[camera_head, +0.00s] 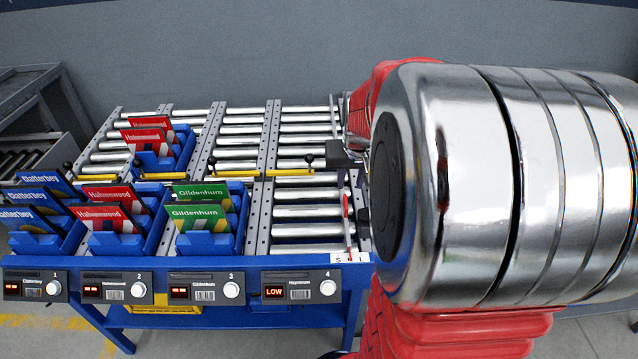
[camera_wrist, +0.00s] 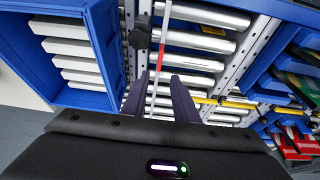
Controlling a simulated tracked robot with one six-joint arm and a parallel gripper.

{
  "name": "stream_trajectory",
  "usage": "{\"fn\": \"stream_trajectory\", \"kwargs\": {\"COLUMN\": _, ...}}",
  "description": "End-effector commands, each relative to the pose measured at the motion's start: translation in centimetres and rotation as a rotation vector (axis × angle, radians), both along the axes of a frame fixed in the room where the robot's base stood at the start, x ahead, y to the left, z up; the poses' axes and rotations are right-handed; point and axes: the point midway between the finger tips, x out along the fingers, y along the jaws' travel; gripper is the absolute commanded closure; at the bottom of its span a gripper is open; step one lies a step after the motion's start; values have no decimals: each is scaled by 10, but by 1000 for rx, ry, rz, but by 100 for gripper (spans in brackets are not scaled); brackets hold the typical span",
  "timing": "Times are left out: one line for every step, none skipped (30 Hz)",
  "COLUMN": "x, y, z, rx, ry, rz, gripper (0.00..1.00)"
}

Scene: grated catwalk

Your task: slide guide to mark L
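The guide is a thin pale rod with a red section (camera_head: 347,207), running along the right side of lane 4. It also shows in the wrist view (camera_wrist: 161,52), with a black knob (camera_wrist: 139,38) beside it. A white plate (camera_head: 342,258) at the lane's front end shows a letter that looks like S; mark L cannot be made out. My gripper (camera_wrist: 162,84) has two dark fingers apart, with the rod passing between them in the picture. I cannot tell whether either finger touches it. In the head view my arm hides most of the gripper and the area right of the lane.
Blue bins with blue, red and green cards (camera_head: 200,215) fill lanes 1 to 3. Lane 4's rollers (camera_head: 303,212) are bare. Yellow bars with black knobs (camera_head: 290,172) cross the lanes. A display under lane 4 (camera_head: 274,292) reads LOW. A blue crate (camera_wrist: 105,50) stands beside the rack.

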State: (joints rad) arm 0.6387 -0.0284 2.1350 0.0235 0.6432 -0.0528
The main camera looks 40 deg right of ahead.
Motion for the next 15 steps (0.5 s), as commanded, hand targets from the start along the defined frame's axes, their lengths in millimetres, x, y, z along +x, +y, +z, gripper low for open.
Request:
{"fn": "stream_trajectory", "kwargs": {"x": 0, "y": 0, "z": 0, "rx": 0, "ry": 0, "rz": 0, "gripper": 73}}
{"fn": "stream_trajectory", "kwargs": {"x": 0, "y": 0, "z": 0, "rx": 0, "ry": 0, "rz": 1, "gripper": 73}}
{"fn": "stream_trajectory", "kwargs": {"x": 0, "y": 0, "z": 0, "rx": 0, "ry": 0, "rz": 1, "gripper": 73}}
{"fn": "stream_trajectory", "kwargs": {"x": 0, "y": 0, "z": 0, "rx": 0, "ry": 0, "rz": 1, "gripper": 73}}
{"fn": "stream_trajectory", "kwargs": {"x": 0, "y": 0, "z": 0, "rx": 0, "ry": 0, "rz": 1, "gripper": 73}}
{"fn": "stream_trajectory", "kwargs": {"x": 0, "y": 0, "z": 0, "rx": 0, "ry": 0, "rz": 1, "gripper": 73}}
{"fn": "stream_trajectory", "kwargs": {"x": 0, "y": 0, "z": 0, "rx": 0, "ry": 0, "rz": 1, "gripper": 73}}
{"fn": "stream_trajectory", "kwargs": {"x": 0, "y": 0, "z": -1, "rx": 0, "ry": 0, "rz": 1, "gripper": 73}}
{"fn": "stream_trajectory", "kwargs": {"x": 0, "y": 0, "z": -2, "rx": 0, "ry": 0, "rz": 1, "gripper": 73}}
{"fn": "stream_trajectory", "kwargs": {"x": 1, "y": 0, "z": -3, "rx": 0, "ry": 1, "rz": 1, "gripper": 73}}
{"fn": "stream_trajectory", "kwargs": {"x": 1, "y": -1, "z": -5, "rx": 0, "ry": 0, "rz": 1, "gripper": 73}}
{"fn": "stream_trajectory", "kwargs": {"x": 2, "y": -1, "z": -7, "rx": 0, "ry": 0, "rz": 1, "gripper": 73}}
{"fn": "stream_trajectory", "kwargs": {"x": 3, "y": -2, "z": -9, "rx": 0, "ry": 0, "rz": 1, "gripper": 73}}
{"fn": "stream_trajectory", "kwargs": {"x": 4, "y": -2, "z": -12, "rx": 0, "ry": 1, "rz": 1, "gripper": 73}}
{"fn": "stream_trajectory", "kwargs": {"x": 5, "y": -3, "z": -16, "rx": 1, "ry": 3, "rz": 1, "gripper": 73}}
